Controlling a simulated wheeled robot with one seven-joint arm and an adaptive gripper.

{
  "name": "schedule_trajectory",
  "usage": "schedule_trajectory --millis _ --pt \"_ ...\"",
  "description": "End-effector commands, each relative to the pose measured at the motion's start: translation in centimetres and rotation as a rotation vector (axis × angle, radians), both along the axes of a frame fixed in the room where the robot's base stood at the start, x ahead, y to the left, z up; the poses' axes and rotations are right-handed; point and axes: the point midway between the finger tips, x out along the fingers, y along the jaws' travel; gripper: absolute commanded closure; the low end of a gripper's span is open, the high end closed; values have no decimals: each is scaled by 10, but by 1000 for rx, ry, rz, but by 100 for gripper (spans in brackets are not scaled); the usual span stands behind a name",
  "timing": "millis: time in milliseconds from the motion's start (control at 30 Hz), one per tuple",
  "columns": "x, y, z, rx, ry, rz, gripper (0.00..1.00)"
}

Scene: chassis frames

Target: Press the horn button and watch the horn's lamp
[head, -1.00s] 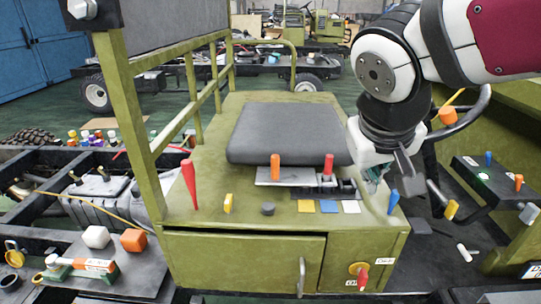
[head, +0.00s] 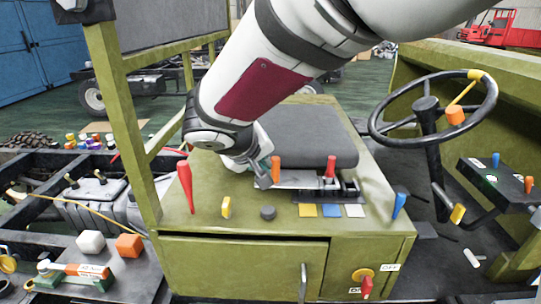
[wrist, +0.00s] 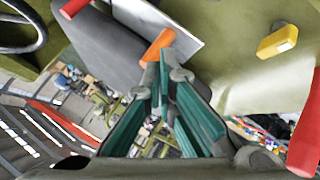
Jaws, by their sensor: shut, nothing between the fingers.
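A low black round knob (head: 268,213) stands on the olive deck near its front edge; no label shows whether it is the horn button. I cannot pick out the horn's lamp. My gripper (head: 265,177) is shut and empty above the deck, just left of the orange lever (head: 276,169), behind and above the black knob. In the wrist view my gripper (wrist: 165,74) has its teal-padded fingers pointing toward the orange lever (wrist: 158,45); I cannot tell whether they touch. The steering wheel (head: 378,133) is at the right, with a yellow clip and an orange knob on it.
Red lever (head: 186,185), yellow switch (head: 227,207), second red lever (head: 330,167) and blue lever (head: 399,205) rise from the deck. A black box (head: 496,180) with small levers is at the right. The seat (head: 325,135) is behind; an olive post (head: 124,130) stands left.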

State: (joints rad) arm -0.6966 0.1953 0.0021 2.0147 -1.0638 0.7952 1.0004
Motion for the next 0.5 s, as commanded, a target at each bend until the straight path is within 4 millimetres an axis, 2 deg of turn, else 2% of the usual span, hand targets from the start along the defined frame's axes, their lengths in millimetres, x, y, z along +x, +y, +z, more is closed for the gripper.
schedule_trajectory --millis 167,500 --pt "1 0 -12 -1 2 1 100" --pt "1 0 -57 -2 2 1 100"
